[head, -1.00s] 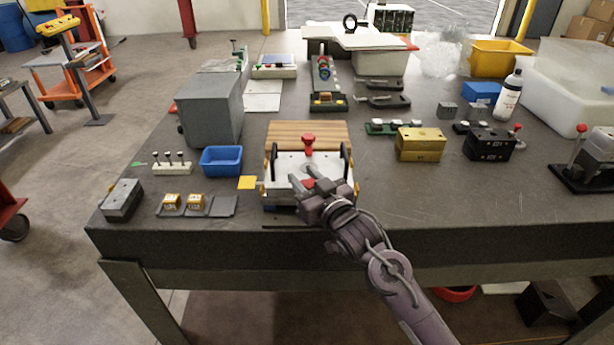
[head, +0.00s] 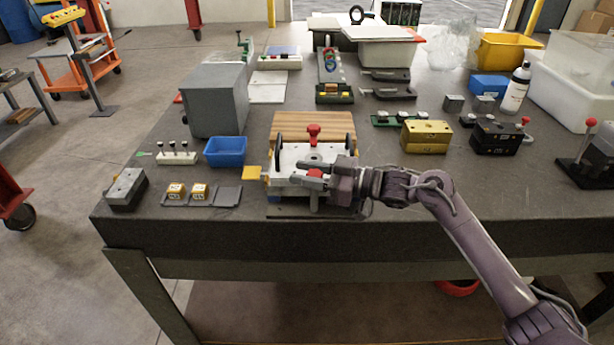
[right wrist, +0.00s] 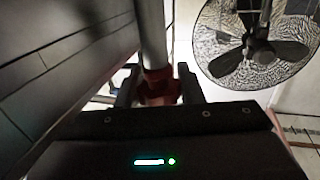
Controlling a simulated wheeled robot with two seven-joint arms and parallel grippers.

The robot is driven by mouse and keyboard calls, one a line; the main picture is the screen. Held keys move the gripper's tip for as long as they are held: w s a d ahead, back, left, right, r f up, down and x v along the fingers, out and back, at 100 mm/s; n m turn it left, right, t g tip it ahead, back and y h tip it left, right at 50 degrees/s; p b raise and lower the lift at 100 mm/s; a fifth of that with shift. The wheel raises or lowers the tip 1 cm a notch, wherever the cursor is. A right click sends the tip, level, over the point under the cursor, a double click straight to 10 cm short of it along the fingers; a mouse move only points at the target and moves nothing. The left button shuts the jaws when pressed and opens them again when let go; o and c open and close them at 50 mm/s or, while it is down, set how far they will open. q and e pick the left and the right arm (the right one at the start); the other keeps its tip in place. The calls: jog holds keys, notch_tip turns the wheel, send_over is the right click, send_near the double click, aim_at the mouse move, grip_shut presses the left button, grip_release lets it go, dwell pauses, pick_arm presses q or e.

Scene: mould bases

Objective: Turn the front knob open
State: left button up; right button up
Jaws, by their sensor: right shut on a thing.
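The mould base is a white-topped block (head: 290,154) with a wooden board behind it and dark handles at its sides, near the table's front edge. It has a red front knob (head: 315,174) and a red back knob (head: 313,133). My right gripper (head: 306,176) reaches in from the right with its fingers pointing left and is shut on the front knob. In the right wrist view the red knob (right wrist: 158,86) shows between the two fingers, on a grey shaft. The fingers partly hide the knob in the head view. My left gripper is out of view.
A blue bin (head: 225,152), a grey box (head: 215,100) and small yellow blocks (head: 200,190) stand to the left. A gold block (head: 427,137) and a black block (head: 496,141) are to the right. The table's front right is clear.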

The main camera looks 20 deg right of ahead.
jog(key=shift+r+n+g+y, duration=0.1)
jog(key=shift+n+g+y, duration=0.2)
jog(key=shift+n+g, duration=0.15)
jog(key=o, duration=1)
jog(key=b+v, duration=0.2)
jog(key=v, duration=0.5)
jog(key=shift+s+d, duration=0.2)
jog(key=shift+d, duration=0.15)
